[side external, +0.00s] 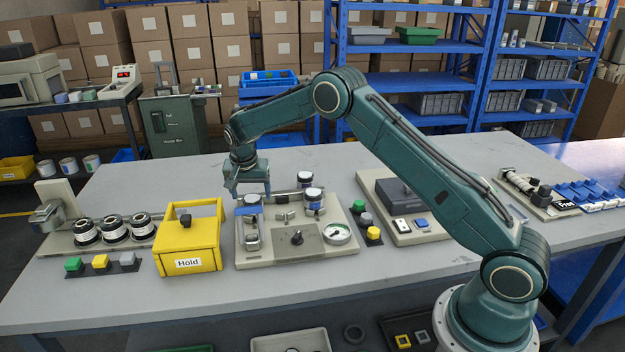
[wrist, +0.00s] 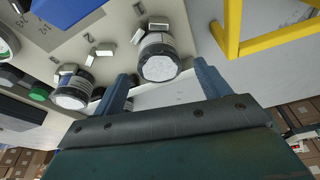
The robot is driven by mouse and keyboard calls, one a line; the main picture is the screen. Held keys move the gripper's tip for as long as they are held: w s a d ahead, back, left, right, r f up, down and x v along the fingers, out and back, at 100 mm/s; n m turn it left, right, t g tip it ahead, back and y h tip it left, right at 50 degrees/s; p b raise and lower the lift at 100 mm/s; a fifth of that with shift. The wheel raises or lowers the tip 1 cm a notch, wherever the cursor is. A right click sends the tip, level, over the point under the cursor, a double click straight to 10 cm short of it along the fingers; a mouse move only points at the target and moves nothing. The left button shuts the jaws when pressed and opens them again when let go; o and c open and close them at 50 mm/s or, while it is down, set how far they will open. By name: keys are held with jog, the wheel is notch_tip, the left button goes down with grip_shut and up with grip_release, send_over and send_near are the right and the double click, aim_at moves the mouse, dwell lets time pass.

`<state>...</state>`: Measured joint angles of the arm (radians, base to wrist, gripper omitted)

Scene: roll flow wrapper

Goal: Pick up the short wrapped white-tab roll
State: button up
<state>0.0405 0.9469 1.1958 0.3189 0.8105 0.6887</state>
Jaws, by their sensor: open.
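My gripper (side external: 249,192) is open and empty, pointing down above the back left of the beige wrapper panel. In the wrist view the two blue fingers of the gripper (wrist: 162,72) spread to either side of a roll (wrist: 159,62) with a pale, speckled end and a grey banded side. This roll also shows in the side view (side external: 252,200), just below the fingers. A second similar roll (wrist: 73,90) sits further left in the wrist view. I see no clear contact with either. I cannot tell for certain which is the short white-tab roll.
A yellow Hold bin (side external: 188,257) with a raised handle stands left of the panel (side external: 255,262). Several rolls stand on a rack (side external: 72,243) further left. A grey device (side external: 400,195) is to the right. The table's front edge (side external: 180,300) is clear.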

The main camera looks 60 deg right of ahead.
aim_at(253, 202)
jog(key=shift+x, duration=2.6)
jog(key=c, duration=1.2)
